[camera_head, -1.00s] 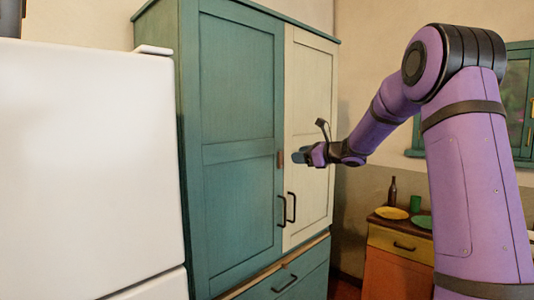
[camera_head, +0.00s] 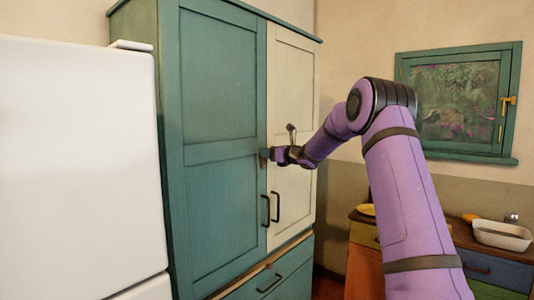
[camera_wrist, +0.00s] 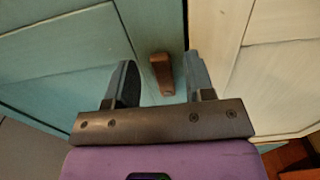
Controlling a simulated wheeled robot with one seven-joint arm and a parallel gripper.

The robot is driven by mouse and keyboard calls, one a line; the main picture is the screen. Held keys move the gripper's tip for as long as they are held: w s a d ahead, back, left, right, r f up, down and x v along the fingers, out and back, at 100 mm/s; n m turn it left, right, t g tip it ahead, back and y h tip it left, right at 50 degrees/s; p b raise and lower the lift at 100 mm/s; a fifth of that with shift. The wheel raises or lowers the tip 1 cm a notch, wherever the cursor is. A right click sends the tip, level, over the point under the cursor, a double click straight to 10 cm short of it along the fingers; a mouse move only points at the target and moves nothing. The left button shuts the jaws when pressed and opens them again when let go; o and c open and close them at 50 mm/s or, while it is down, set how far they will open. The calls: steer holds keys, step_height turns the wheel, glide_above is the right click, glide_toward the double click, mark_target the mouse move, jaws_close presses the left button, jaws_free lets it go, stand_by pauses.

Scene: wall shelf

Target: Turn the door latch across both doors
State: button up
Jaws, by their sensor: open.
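The door latch (camera_wrist: 162,76) is a small brown wooden bar on the teal door (camera_head: 215,160), close to the seam with the cream door (camera_head: 291,110). In the wrist view it lies roughly along the seam, not across it. My gripper (camera_wrist: 162,68) is open, with one fingertip on each side of the latch in that view. I cannot tell whether the fingers touch it or how deep they reach around it. In the head view my gripper (camera_head: 270,154) is at the cabinet front by the seam, and largely hides the latch. Both doors look closed.
Two black door handles (camera_head: 270,208) sit below my gripper. A drawer (camera_head: 270,282) is under the doors. A white fridge (camera_head: 75,160) stands to the left.

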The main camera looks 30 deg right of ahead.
steer(key=shift+w+a, duration=0.25)
steer(key=shift+w, duration=0.45)
steer(key=shift+c, duration=0.5)
jaws_close()
steer(key=w+d+f+m, duration=0.2)
steer(key=d+f+m, duration=0.3)
steer(key=m, duration=1.1)
steer(key=shift+d+f+m, duration=0.15)
steer(key=shift+d+m, duration=0.15)
steer(key=shift+d, duration=0.05)
